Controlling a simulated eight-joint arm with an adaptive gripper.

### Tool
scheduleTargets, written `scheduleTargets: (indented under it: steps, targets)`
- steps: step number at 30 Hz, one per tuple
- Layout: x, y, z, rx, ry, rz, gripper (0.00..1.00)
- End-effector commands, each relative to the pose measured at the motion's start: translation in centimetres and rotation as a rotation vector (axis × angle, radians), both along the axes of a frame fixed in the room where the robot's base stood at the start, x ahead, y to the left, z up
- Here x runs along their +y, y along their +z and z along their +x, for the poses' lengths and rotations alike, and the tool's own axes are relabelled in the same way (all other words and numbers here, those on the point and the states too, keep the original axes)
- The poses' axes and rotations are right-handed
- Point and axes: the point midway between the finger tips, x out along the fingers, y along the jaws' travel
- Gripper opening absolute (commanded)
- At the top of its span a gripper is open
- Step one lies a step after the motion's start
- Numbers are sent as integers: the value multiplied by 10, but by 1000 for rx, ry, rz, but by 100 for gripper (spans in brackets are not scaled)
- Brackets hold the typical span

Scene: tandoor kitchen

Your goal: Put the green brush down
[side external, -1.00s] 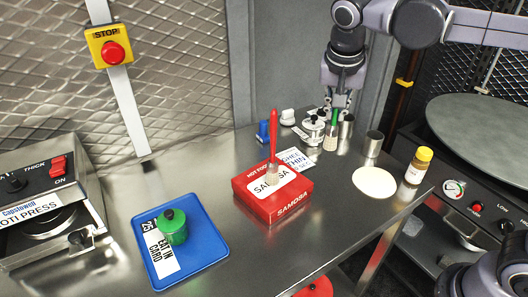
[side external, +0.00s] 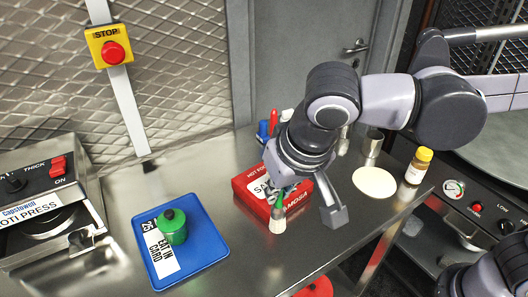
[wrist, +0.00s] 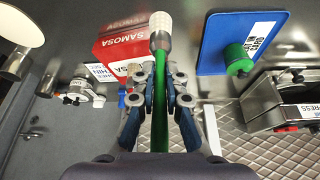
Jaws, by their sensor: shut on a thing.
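The green brush (wrist: 161,108) is held in my gripper (wrist: 160,88), its green handle running between the fingers and its pale bristles pointing away from the wrist. In the side external view my gripper (side external: 287,194) is in front of the red samosa box (side external: 242,190), and the bristles (side external: 277,226) point down near the box's front side. Whether they touch the counter I cannot tell. My arm hides part of the box and most of the green handle.
Bare counter (side external: 262,262) lies between tray and box. A flatbread (side external: 374,181), a yellow-capped jar (side external: 418,166) and a metal cup (side external: 372,143) stand to the right.

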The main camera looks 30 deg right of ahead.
Motion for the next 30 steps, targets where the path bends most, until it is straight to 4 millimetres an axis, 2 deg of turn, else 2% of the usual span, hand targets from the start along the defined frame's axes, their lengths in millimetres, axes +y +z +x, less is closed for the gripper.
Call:
scheduleTargets:
  steps: [3, 9, 14, 22, 30]
  targets:
    - [23, -14, -6, 0, 4, -2, 0]
    - [44, -27, -11, -1, 1, -1, 0]
    - [48, -36, -11, 0, -3, -1, 0]
    - [47, -66, -11, 0, -3, -1, 0]
    - [47, -70, -11, 0, -3, -1, 0]
